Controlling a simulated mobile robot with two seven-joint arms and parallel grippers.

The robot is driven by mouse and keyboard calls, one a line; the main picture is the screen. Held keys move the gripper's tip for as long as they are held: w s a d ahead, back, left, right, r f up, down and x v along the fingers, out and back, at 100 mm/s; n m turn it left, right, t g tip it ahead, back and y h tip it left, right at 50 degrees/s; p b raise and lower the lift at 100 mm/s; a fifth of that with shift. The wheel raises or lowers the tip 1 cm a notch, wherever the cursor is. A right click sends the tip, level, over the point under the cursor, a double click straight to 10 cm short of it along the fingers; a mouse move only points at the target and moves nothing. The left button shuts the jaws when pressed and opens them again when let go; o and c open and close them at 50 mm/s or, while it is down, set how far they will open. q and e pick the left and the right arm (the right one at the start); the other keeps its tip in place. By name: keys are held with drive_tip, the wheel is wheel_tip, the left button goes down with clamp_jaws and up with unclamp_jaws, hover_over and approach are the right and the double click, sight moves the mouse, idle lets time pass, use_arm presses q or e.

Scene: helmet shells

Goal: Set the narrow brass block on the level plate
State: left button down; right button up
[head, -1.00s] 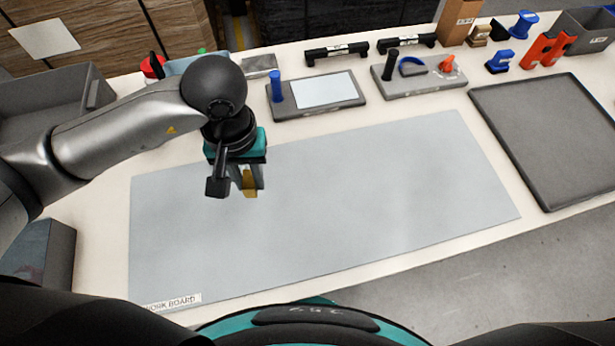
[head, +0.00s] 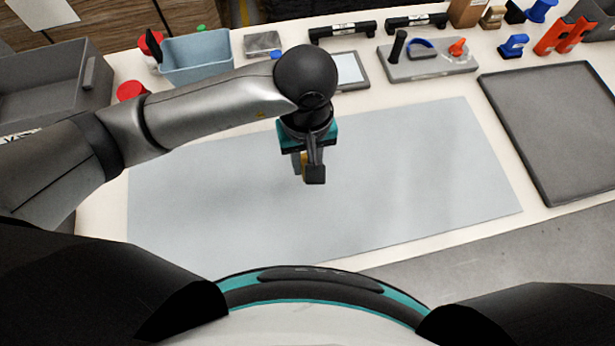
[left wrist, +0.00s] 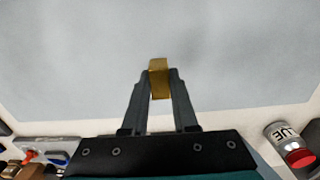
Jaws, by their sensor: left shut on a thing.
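The narrow brass block (left wrist: 159,80) is pinched between the fingertips of my left gripper (left wrist: 158,90) in the left wrist view. In the head view a sliver of the brass block (head: 304,163) shows beside the dark fingers of my left gripper (head: 303,170), above the pale work board (head: 420,170). Which thing is the level plate is not clear. A grey base with a pale panel (head: 349,68) stands behind my arm, partly hidden by it. A small silver plate (head: 263,44) lies at the back. My right gripper is not in view.
A blue-grey bin (head: 196,60) and a grey bin (head: 50,85) stand at the left. A grey fixture (head: 430,63) with a black post is at the back. A dark tray (head: 550,130) lies at the right. The right half of the work board is clear.

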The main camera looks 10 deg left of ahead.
sight(307, 187)
use_arm(q)
wheel_tip(307, 187, down, 3)
drive_tip(key=shift+f, duration=0.2)
drive_tip(key=shift+w+f+b, duration=0.1)
drive_tip(key=shift+f+b, duration=0.35)
drive_tip(key=shift+f, duration=1.65)
drive_tip(key=shift+f, duration=0.1)
drive_tip(key=c, duration=1.2)
unclamp_jaws()
drive_tip(key=shift+f, duration=0.1)
drive_tip(key=o, duration=0.5)
